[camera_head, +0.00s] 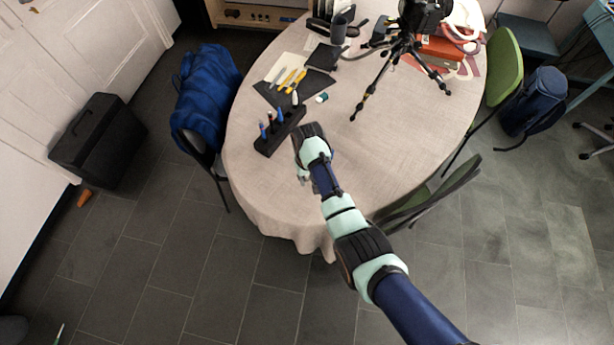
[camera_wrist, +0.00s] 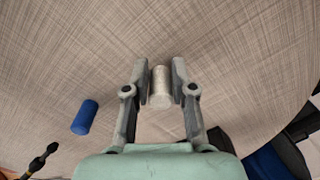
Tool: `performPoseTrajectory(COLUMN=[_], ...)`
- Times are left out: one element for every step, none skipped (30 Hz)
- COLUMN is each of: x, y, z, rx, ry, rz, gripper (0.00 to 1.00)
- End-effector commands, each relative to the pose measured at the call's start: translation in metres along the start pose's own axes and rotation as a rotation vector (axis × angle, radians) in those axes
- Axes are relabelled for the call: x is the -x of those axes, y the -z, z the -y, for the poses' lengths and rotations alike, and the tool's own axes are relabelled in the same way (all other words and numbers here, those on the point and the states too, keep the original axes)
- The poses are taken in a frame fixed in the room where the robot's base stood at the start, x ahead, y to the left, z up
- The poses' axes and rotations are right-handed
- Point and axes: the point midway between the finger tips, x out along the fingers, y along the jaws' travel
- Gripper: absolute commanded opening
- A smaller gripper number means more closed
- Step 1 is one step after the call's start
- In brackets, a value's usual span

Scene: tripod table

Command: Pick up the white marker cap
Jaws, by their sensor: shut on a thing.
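The white marker cap (camera_wrist: 161,88) is a small pale cylinder between the two fingers of my gripper (camera_wrist: 162,72) in the wrist view. The fingers close on it from both sides near their tips. In the head view, my gripper (camera_head: 302,174) is low over the near left part of the table, just right of the dark marker rack. The cap cannot be made out there.
A blue cylinder (camera_wrist: 85,117) lies on the cloth left of my gripper. The dark marker rack (camera_head: 279,132) holds several markers. A tripod (camera_head: 402,50) stands at the back right. The round table (camera_head: 400,135) is clear to the right.

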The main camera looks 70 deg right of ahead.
Motion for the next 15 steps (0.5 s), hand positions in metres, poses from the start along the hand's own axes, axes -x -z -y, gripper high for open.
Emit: performPoseTrajectory(x=[0.006, 0.009, 0.015, 0.021, 0.028, 0.038, 0.046, 0.056, 0.070, 0.080, 0.091, 0.106, 0.116, 0.126, 0.138], y=[0.001, 0.001, 0.001, 0.001, 0.001, 0.001, 0.001, 0.001, 0.001, 0.002, 0.002, 0.002, 0.002, 0.002, 0.002], z=[0.000, 0.000, 0.000, 0.000, 0.000, 0.000, 0.000, 0.000, 0.000, 0.000, 0.000, 0.000, 0.000, 0.000, 0.000], rx=[0.000, 0.000, 0.000, 0.000, 0.000, 0.000, 0.000, 0.000, 0.000, 0.000, 0.000, 0.000, 0.000, 0.000, 0.000], ry=[0.000, 0.000, 0.000, 0.000, 0.000, 0.000, 0.000, 0.000, 0.000, 0.000, 0.000, 0.000, 0.000, 0.000, 0.000], rz=[-0.002, -0.002, -0.003, -0.003, -0.003, -0.004, -0.005, -0.005, -0.006, -0.006, -0.006, -0.006, -0.006, -0.007, -0.006], gripper=[0.14, 0.14, 0.14, 0.14, 0.14, 0.14, 0.14, 0.14, 0.14, 0.14, 0.14, 0.14, 0.14, 0.14, 0.14])
